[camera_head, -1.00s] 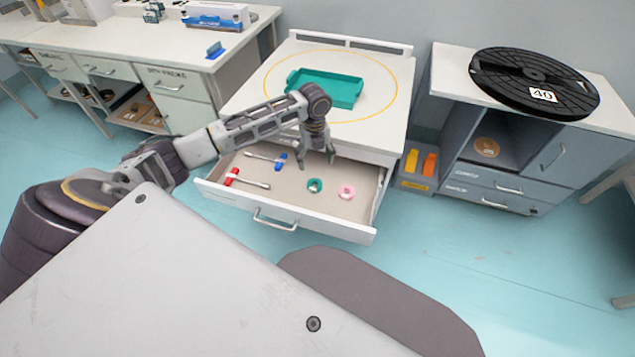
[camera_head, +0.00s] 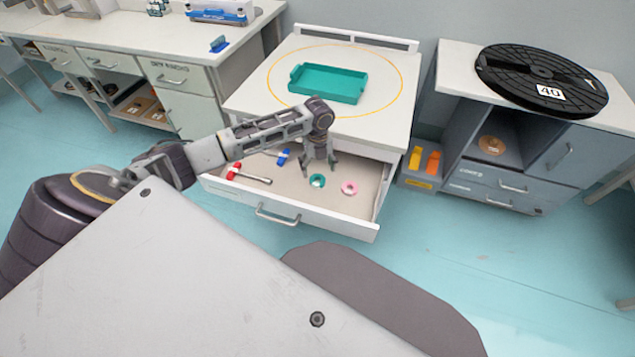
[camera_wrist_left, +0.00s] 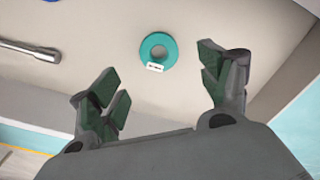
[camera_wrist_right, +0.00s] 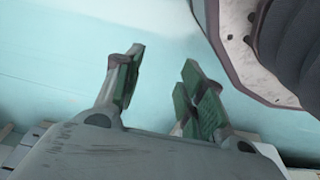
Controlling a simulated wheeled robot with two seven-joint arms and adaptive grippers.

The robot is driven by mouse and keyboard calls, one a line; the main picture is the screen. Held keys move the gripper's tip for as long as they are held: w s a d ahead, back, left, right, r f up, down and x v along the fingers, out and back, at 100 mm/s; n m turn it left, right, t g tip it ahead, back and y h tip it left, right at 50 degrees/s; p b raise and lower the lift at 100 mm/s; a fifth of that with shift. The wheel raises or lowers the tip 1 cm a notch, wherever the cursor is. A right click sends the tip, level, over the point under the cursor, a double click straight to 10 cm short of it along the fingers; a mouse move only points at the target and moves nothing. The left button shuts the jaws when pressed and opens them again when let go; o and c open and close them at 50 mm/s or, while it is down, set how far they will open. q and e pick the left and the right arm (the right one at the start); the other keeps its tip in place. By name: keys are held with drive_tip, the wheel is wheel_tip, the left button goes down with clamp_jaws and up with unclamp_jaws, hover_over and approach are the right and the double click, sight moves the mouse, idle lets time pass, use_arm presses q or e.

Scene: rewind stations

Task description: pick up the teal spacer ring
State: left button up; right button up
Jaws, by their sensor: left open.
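The teal spacer ring (camera_head: 322,179) lies flat in the open drawer, with a small white label on it. In the left wrist view the ring (camera_wrist_left: 145,51) is fully visible, ahead of the fingertips and between their lines. My left gripper (camera_head: 319,168) is over the drawer, open and empty, just behind and above the ring in the head view. Its spread fingers (camera_wrist_left: 163,75) also show in the left wrist view, apart from the ring. My right gripper (camera_wrist_right: 160,82) shows only in its own wrist view, fingers apart with nothing between them.
A pink ring (camera_head: 349,188) lies close to the right of the teal one. A teal tray (camera_head: 328,84) sits on the tabletop above.

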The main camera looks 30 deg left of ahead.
sight(318, 179)
use_arm(q)
drive_tip(key=shift+f, duration=1)
use_arm(e)
drive_tip(key=shift+w+a+r, duration=0.15)
drive_tip(key=shift+a+r, duration=0.1)
drive_tip(key=shift+r, duration=0.25)
use_arm(q)
drive_tip(key=shift+f, duration=0.4)
drive_tip(key=shift+f+b, duration=0.3)
drive_tip(key=shift+b, duration=0.05)
drive_tip(key=shift+f, duration=0.75)
drive_tip(key=shift+f+b, duration=0.5)
drive_tip(key=shift+f, duration=0.65)
use_arm(e)
drive_tip(key=shift+w+a+r, duration=0.15)
drive_tip(key=shift+a+r, duration=0.1)
drive_tip(key=shift+r, duration=0.45)
drive_tip(key=shift+w+a+r, duration=0.2)
drive_tip(key=shift+r, duration=0.5)
drive_tip(key=shift+w+a+r, duration=0.15)
drive_tip(key=shift+a+r, duration=0.1)
drive_tip(key=shift+r, duration=0.45)
use_arm(q)
drive_tip(key=c, duration=1.1)
